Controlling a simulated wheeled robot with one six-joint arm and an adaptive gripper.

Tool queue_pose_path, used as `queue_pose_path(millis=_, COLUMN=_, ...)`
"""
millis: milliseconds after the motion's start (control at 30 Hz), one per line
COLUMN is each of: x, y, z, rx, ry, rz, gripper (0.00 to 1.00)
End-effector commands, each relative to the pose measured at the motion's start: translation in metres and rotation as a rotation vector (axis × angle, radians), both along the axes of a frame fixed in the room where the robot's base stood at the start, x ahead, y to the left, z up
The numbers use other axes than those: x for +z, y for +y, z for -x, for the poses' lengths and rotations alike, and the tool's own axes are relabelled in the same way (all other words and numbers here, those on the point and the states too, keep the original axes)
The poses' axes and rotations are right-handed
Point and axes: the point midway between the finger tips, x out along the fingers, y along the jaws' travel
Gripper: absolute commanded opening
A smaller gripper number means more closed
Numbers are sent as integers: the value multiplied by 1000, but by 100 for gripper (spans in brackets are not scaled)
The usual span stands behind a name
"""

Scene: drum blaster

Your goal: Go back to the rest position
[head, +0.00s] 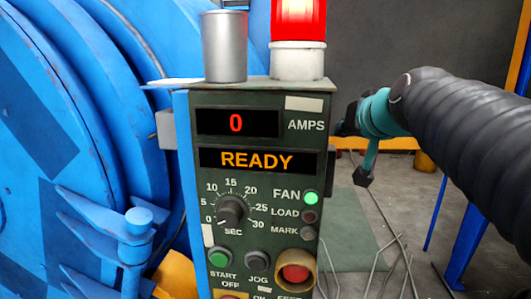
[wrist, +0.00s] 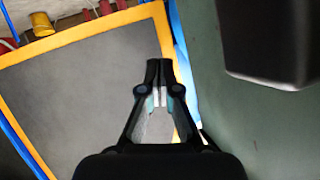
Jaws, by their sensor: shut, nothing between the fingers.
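My gripper (wrist: 160,78) shows in the wrist view with its two black fingers together and nothing between them. In the head view my arm reaches in from the right, and its teal wrist part is just right of the control panel (head: 258,184). The gripper itself is hard to make out there. The dark green panel reads "0" amps and "READY". Its fan lamp (head: 311,197) glows green, while the load lamp (head: 309,216) looks dark. The start button (head: 219,257) is green, and a red button (head: 295,273) sits at lower right.
A grey metal cup (head: 224,46) and a red beacon (head: 298,20) stand on the panel's top. A big blue drum machine (head: 70,110) fills the left. In the wrist view, a dark box (wrist: 270,40) juts in at upper right, beside a green surface (wrist: 245,125).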

Motion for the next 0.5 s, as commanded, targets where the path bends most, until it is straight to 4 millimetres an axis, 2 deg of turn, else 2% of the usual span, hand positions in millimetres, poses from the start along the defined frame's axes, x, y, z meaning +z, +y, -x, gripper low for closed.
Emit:
queue_pose_path(millis=33, x=-19, y=3, z=18, rx=5, ry=51, rz=11, gripper=0)
queue_pose_path(millis=267, x=-116, y=12, z=94, rx=33, ry=288, rz=86, gripper=0)
queue_pose_path(millis=400, x=-178, y=10, z=149, rx=43, ry=440, rz=144, gripper=0)
queue_pose_path(millis=500, x=-215, y=6, z=183, rx=45, ry=533, rz=183, gripper=0)
